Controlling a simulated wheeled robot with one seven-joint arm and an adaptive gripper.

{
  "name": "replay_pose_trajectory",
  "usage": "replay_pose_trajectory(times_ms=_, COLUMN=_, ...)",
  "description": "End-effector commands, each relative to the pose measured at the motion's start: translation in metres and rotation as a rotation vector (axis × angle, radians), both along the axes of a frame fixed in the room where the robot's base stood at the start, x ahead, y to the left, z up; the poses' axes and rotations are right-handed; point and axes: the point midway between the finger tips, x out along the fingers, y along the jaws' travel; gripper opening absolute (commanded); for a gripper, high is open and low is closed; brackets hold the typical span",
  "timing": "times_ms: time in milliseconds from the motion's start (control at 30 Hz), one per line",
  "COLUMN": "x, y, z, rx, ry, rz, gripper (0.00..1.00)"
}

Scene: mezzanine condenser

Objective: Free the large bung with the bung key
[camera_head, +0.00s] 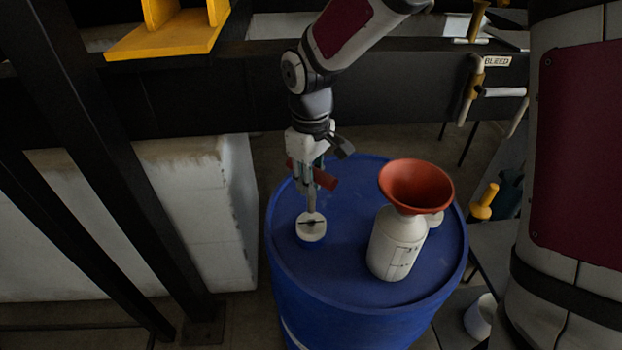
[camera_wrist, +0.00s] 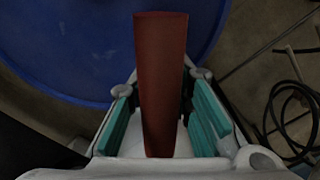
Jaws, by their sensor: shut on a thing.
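My gripper (camera_head: 309,176) points down over the blue drum's lid (camera_head: 345,205) and is shut on the bung key. The key's red handle (camera_head: 325,179) sticks out sideways from the fingers; in the wrist view the red handle (camera_wrist: 161,80) stands between the teal pads. The key's grey shaft (camera_head: 311,198) runs down, nearly upright, to the large bung (camera_head: 311,234), a round pale cap with a dark slot across its top, near the lid's left side. The shaft's lower end meets the bung in the picture; I cannot tell whether it sits in the slot.
A white jug (camera_head: 394,246) with a red funnel (camera_head: 415,185) stands on the lid, right of the bung. A small pale cap (camera_head: 435,219) is partly hidden behind it. A black beam (camera_head: 220,95) with a valve (camera_head: 473,90) runs behind the drum. White blocks (camera_head: 190,200) stand left.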

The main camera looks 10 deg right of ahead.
Motion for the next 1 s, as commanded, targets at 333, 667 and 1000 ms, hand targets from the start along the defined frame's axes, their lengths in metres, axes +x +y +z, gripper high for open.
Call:
replay_pose_trajectory(times_ms=333, x=0.001, y=0.000, z=-0.017, rx=-0.001, ry=0.001, rz=0.000, gripper=0.00)
replay_pose_trajectory(times_ms=667, x=0.001, y=0.000, z=-0.032, rx=0.000, ry=0.001, rz=0.000, gripper=0.00)
replay_pose_trajectory(times_ms=1000, x=0.001, y=0.000, z=-0.048, rx=0.000, ry=0.000, rz=0.000, gripper=0.00)
